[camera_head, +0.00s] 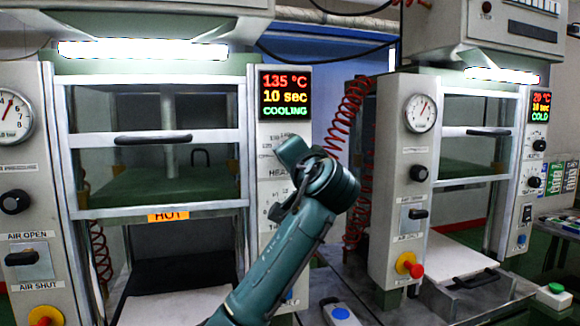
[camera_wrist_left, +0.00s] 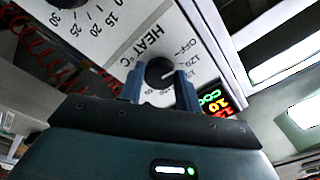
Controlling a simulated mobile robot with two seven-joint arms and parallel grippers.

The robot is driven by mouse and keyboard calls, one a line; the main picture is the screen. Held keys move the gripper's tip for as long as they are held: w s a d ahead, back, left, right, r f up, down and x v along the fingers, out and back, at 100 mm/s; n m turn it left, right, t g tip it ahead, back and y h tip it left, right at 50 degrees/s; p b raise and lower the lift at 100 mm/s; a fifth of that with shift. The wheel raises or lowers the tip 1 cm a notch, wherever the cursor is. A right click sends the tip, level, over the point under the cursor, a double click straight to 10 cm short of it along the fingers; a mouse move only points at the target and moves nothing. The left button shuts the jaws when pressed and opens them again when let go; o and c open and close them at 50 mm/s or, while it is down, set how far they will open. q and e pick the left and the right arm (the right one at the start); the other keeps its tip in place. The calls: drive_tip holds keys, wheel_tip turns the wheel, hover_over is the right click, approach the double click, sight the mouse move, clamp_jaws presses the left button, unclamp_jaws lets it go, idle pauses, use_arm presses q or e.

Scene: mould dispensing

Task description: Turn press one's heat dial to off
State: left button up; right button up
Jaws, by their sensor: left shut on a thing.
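Press one (camera_head: 160,195) is the left press in the head view. Its display (camera_head: 285,95) reads 135 °C, 10 sec, COOLING. Its heat dial (camera_wrist_left: 158,70) is a round black knob with a white pointer line, in the left wrist view. The pointer is turned toward the numbers side of the scale, not at the OFF mark (camera_wrist_left: 178,47); the exact number is hard to read. My left gripper (camera_wrist_left: 160,77) is shut on the dial, a finger on each side. In the head view my left wrist (camera_head: 318,180) hides the dial.
A second press (camera_head: 405,200) stands at the right, its display (camera_head: 540,106) reading 20 °C, COLD. A red coiled hose (camera_head: 348,120) hangs between the presses. Press one's HOT tag (camera_head: 168,215) hangs below its lower window. Another dial (camera_wrist_left: 68,5) is beside the heat dial.

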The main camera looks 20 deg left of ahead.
use_arm(q)
drive_tip(key=shift+f+n, duration=0.1)
drive_tip(key=shift+n, duration=0.7)
use_arm(e)
drive_tip(key=shift+f, duration=0.25)
use_arm(q)
drive_tip(key=shift+b, duration=0.3)
use_arm(e)
drive_tip(key=shift+s+a, duration=0.1)
use_arm(q)
drive_tip(key=o, duration=1)
drive_tip(key=b+v, duration=0.2)
drive_tip(key=v, duration=1.1)
use_arm(e)
drive_tip(key=shift+a+f+m, duration=0.1)
drive_tip(key=shift+f+m, duration=0.2)
drive_tip(key=shift+f, duration=0.25)
use_arm(q)
drive_tip(key=shift+d, duration=0.15)
use_arm(e)
drive_tip(key=shift+f, duration=0.1)
